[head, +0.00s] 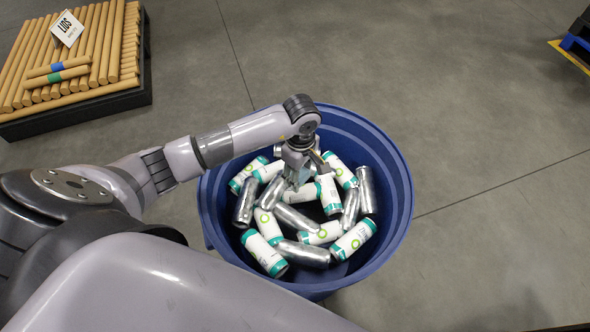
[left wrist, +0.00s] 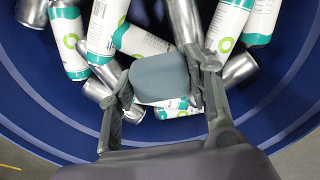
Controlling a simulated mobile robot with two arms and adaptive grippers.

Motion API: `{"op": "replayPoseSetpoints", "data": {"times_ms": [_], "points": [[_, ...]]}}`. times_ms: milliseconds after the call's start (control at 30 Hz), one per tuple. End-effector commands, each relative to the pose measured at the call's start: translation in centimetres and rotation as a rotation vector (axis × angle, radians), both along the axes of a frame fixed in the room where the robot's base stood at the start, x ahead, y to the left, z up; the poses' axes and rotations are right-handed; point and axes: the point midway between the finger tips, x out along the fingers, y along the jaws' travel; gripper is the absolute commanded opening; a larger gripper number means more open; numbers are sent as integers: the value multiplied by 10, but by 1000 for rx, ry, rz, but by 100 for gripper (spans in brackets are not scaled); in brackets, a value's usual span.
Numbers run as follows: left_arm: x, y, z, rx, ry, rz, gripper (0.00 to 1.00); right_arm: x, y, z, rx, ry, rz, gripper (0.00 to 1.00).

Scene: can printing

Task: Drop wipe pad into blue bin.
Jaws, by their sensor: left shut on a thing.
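The blue bin (head: 398,190) is a round tub on the floor, holding several cans, some plain silver and some white and green. My left gripper (head: 299,178) is over the bin's opening, above the cans. In the left wrist view my left gripper (left wrist: 162,92) is shut on the wipe pad (left wrist: 160,78), a grey-blue rounded block between its fingers. The bin's wall (left wrist: 28,97) curves around the cans in that view. The pad hides some cans behind it. My right gripper is not in view.
A pallet of tan tubes (head: 100,50) with a "LIDS" sign (head: 67,27) stands at the upper left. A blue object (head: 578,38) shows at the upper right edge. The grey floor (head: 480,120) right of the bin is clear.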

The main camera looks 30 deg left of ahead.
Motion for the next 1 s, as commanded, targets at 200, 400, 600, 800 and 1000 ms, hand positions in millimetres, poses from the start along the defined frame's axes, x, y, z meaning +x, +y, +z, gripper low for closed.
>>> {"op": "replayPoseSetpoints", "data": {"times_ms": [200,400,600,800,1000], "points": [[0,0,1,0,-1,0,47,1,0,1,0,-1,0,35],[0,0,1,0,-1,-1,60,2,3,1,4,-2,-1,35],[0,0,1,0,-1,-1,69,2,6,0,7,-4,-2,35],[0,0,1,0,0,-1,69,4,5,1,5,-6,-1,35],[2,0,18,0,-4,-2,69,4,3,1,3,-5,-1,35]]}}
